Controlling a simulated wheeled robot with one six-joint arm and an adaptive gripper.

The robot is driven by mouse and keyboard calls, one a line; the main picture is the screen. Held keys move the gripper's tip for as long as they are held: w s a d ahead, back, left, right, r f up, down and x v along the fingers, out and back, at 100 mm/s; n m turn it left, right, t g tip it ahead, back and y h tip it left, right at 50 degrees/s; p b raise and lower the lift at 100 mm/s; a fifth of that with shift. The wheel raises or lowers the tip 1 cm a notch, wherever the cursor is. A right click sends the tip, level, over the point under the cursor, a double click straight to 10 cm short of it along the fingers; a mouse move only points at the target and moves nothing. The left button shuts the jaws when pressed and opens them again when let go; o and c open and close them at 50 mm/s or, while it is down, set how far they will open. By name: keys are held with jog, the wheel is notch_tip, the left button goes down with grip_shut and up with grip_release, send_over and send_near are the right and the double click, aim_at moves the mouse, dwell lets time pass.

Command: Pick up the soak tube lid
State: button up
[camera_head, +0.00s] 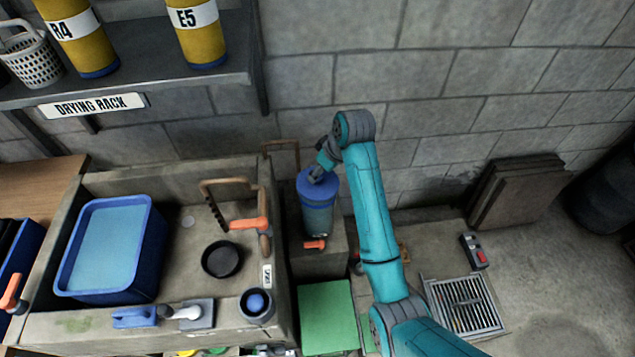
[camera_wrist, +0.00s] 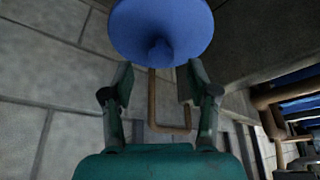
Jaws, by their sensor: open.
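The soak tube lid (camera_head: 308,187) is a blue round lid on top of the upright blue-grey soak tube (camera_head: 318,220), which stands on a block by the wall. In the wrist view the lid (camera_wrist: 160,20) is a blue disc with a small central knob (camera_wrist: 160,52). My gripper (camera_head: 320,170) is at the lid, partly hiding it in the head view. In the wrist view its two fingers (camera_wrist: 158,80) are apart, one to each side of the knob's line. The knob appears just beyond the fingertips, and I see no finger touching it.
A stone sink (camera_head: 180,215) with a blue water tub (camera_head: 152,250) and a dark round cup (camera_head: 221,259) lies left of the tube. An orange-handled valve (camera_head: 315,244) is below the tube. The block wall (camera_head: 450,80) stands close behind. A floor grate (camera_head: 463,305) lies right.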

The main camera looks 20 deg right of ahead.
aim_at(318, 180)
jog(key=shift+x, duration=1.8)
jog(key=shift+s, duration=0.1)
grip_shut()
